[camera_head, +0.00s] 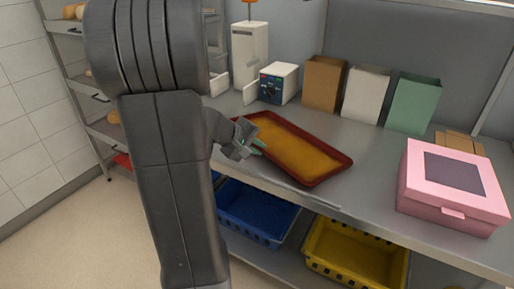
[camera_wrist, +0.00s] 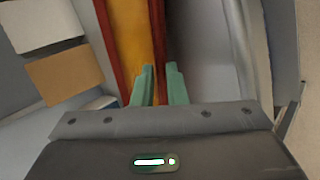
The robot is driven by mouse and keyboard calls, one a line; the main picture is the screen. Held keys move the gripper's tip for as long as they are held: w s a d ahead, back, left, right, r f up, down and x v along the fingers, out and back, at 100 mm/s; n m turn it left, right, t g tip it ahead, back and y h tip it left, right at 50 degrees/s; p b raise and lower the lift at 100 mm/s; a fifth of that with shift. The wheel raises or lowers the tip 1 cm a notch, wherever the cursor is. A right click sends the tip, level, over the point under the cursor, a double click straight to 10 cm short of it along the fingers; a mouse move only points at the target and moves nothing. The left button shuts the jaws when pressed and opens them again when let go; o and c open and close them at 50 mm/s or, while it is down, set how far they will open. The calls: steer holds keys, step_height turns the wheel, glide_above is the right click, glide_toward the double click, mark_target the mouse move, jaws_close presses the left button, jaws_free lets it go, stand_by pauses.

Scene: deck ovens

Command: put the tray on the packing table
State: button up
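The tray (camera_head: 330,177) is a dark red rectangle with a raised rim and an orange-brown inside. In the head view it appears to lie flat on the grey packing table (camera_head: 375,190), close to its front edge. My gripper (camera_head: 260,147) is at the tray's left front side. In the wrist view the green fingers (camera_wrist: 160,75) stand close together with the tray's red rim (camera_wrist: 156,35) running between them, so they appear shut on it. The exact finger contact is hard to see.
Behind the tray stand a brown bag (camera_head: 323,84), a white bag (camera_head: 365,95), a green bag (camera_head: 413,103) and a small white device (camera_head: 279,83). A pink box (camera_head: 450,190) sits to the right. Blue (camera_head: 257,212) and yellow (camera_head: 357,255) crates are below.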

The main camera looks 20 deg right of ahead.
steer(key=o, duration=0.3)
steer(key=shift+o, duration=0.2)
steer(key=shift+r, duration=0.1)
steer(key=p+v, duration=0.1)
steer(key=v, duration=1.1)
steer(key=b+x, duration=0.1)
steer(key=x, duration=1)
steer(key=shift+d+f, duration=0.15)
steer(key=shift+f, duration=0.1)
steer(key=r, duration=0.3)
steer(key=r+p, duration=0.1)
steer(key=r, duration=0.1)
steer(key=shift+w+d+r, duration=0.1)
steer(key=shift+d+r, duration=0.05)
steer(key=shift+d, duration=0.1)
